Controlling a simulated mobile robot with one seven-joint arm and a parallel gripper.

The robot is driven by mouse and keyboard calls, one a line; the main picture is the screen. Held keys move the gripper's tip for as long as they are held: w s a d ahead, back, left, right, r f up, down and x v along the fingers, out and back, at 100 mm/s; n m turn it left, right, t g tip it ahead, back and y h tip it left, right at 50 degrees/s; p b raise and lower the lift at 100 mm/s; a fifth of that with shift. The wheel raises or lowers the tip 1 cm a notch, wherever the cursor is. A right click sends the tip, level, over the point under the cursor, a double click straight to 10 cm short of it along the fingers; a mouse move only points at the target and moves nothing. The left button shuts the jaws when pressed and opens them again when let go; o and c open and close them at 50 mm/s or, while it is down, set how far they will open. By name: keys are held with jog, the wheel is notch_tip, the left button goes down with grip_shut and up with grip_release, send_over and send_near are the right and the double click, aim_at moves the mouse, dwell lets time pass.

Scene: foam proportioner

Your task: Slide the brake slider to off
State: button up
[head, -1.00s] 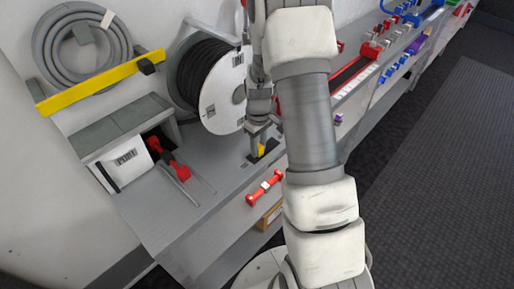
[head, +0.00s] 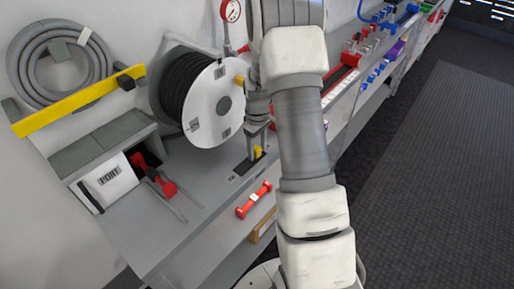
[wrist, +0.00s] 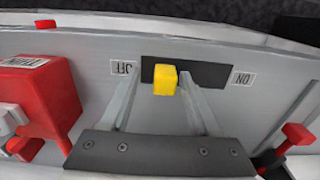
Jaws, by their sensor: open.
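The brake slider is a yellow knob (wrist: 165,80) in a dark slot plate (wrist: 210,76) on the grey bench top. In the wrist view, an OFF label (wrist: 124,68) is left of the slot and an ON label (wrist: 243,78) is right of it. The knob sits in the left part of the slot, nearer OFF. My gripper (wrist: 161,88) is open, with one finger on each side of the knob; I cannot tell whether either touches it. In the head view, my gripper (head: 257,143) points down at the yellow knob (head: 258,152), which it partly hides.
A hose reel (head: 208,100) stands behind the slider. A red handle (head: 160,182) by the PORT box (head: 108,180) is at left, and a red bar (head: 254,199) is on the bench front. A red block (wrist: 45,98) is close left in the wrist view.

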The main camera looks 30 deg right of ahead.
aim_at(257, 147)
notch_tip(257, 147, up, 17)
jog(key=shift+r+p, duration=0.2)
jog(key=shift+p, duration=0.25)
dwell(0.5)
